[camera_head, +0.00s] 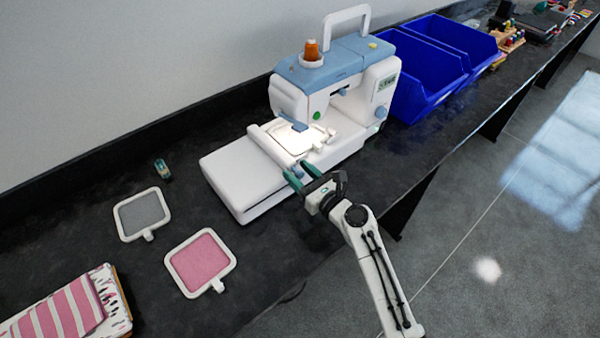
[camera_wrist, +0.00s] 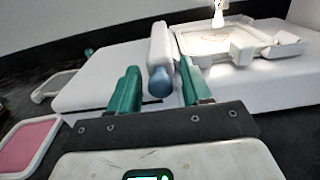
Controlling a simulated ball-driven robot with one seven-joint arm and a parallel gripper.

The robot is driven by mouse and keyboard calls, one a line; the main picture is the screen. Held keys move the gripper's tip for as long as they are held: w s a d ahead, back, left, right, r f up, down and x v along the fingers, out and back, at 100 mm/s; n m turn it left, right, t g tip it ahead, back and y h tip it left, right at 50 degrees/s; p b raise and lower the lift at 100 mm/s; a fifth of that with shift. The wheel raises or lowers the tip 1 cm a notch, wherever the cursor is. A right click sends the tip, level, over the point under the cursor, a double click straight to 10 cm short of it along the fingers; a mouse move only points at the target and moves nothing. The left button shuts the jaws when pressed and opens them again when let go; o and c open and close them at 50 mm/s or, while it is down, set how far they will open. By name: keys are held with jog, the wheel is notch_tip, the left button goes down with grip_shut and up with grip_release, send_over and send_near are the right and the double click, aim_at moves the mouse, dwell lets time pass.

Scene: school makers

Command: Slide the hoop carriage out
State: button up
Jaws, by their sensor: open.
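The white and light-blue embroidery machine (camera_head: 335,75) stands on the dark bench. Its hoop carriage (camera_head: 272,146) is a white bar lying across the flat white arm bed (camera_head: 228,177); the bar also shows in the wrist view (camera_wrist: 158,45). A blue-grey round knob (camera_wrist: 160,80) caps the bar's near end. A white hoop (camera_wrist: 222,42) with pale fabric sits to the right of the bar, under the needle. My gripper (camera_wrist: 157,88) is open, its green fingers on either side of the knob with visible gaps. In the head view my gripper (camera_head: 300,181) is at the bed's front edge.
A grey-filled hoop (camera_head: 142,213) and a pink-filled hoop (camera_head: 201,262) lie left of the machine, near a small green spool (camera_head: 162,169). Striped fabric (camera_head: 62,312) lies at lower left. Blue bins (camera_head: 425,75) stand right of the machine.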

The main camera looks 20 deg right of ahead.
jog(key=shift+c, duration=0.2)
grip_shut()
dwell(0.3)
